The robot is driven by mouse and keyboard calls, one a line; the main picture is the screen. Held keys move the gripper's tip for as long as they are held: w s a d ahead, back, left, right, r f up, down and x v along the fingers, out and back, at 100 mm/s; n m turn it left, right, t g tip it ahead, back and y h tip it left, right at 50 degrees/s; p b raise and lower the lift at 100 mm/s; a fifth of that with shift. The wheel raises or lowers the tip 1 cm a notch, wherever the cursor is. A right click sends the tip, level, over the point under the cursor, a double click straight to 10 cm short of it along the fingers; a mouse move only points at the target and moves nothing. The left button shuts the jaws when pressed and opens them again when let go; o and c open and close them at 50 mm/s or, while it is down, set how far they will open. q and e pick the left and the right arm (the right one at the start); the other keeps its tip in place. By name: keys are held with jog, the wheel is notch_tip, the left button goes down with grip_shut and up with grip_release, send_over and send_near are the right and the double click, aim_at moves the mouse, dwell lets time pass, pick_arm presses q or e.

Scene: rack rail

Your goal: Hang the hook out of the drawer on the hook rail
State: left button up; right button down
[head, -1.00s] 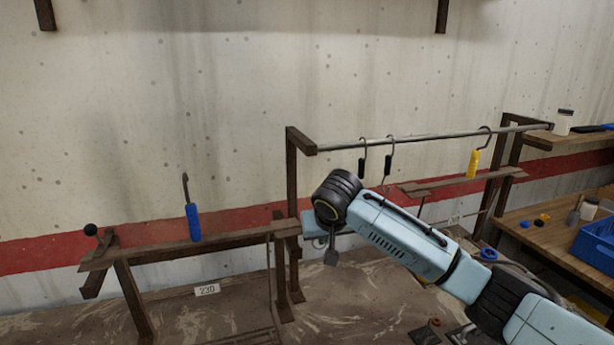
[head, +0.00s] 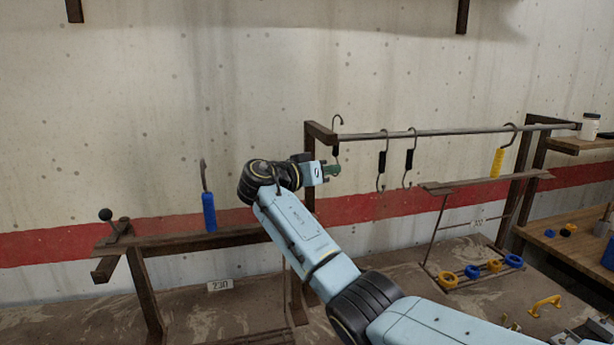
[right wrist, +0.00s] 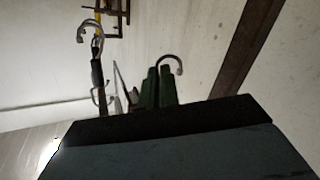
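A hook with a curled metal top and a black sleeve (head: 336,152) is upright in my right gripper (head: 332,172), at the left end of the hook rail (head: 450,131). Its curl stands above the rail's height; I cannot tell whether it touches the rail. In the right wrist view the green fingers (right wrist: 158,88) are closed together and the hook's curl (right wrist: 172,63) sticks out past them. Two black-sleeved hooks (head: 383,160) (head: 410,158) and a yellow-handled hook (head: 498,162) hang on the rail. The drawer is not identifiable. My left gripper is out of view.
A brown post and bracket (head: 318,133) hold the rail's left end. A wooden shelf with a white jar (head: 590,126) is at right. Blue and yellow rings (head: 493,266) sit below the rail.

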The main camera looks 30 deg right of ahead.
jog(key=shift+a, duration=0.15)
jog(key=shift+s+a+g+h, duration=0.1)
jog(key=shift+s+g+h, duration=0.05)
jog(key=shift+g+h, duration=0.15)
jog(key=shift+s+r, duration=0.1)
jog(key=s+a+f+p, duration=0.1)
jog(key=s+a+p, duration=0.1)
jog(key=s+p, duration=0.2)
jog(key=shift+s+f+p, duration=0.25)
jog(key=shift+s+p, duration=0.15)
jog(key=shift+s, duration=1.2)
jog(key=shift+a, duration=0.1)
dwell(0.4)
jog(key=c, duration=1.6)
grip_release()
